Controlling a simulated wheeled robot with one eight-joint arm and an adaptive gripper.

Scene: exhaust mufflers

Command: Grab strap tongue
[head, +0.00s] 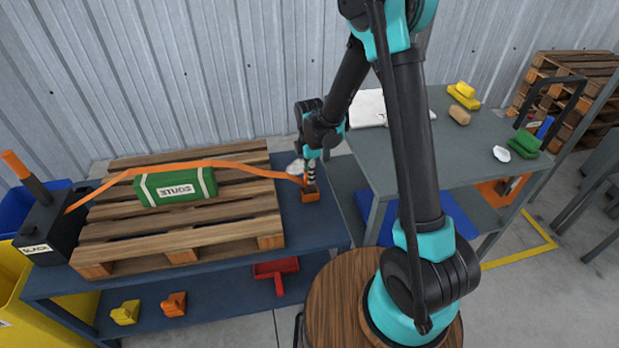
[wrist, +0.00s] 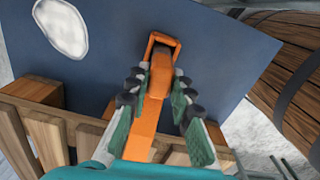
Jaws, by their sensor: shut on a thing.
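An orange strap (head: 235,167) runs from the black box marked SLACK (head: 50,228), over a green box marked STUDS (head: 176,187), to my gripper (head: 310,178). In the wrist view my gripper (wrist: 158,92) has its fingers on both sides of the strap's orange tongue (wrist: 160,70) and is shut on it. The tongue's far end meets an orange frame-like buckle (wrist: 178,46) with a dark inside on the blue bench top. The buckle also shows just below my gripper in the head view (head: 310,193). I cannot tell whether the tongue is inside the buckle or above it.
The green box sits on a wooden pallet (head: 110,230) on the blue bench (head: 315,235). A white patch (wrist: 60,28) lies near the buckle. A grey table (head: 460,150) stands to the right, and a wooden barrel (head: 335,300) stands in front.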

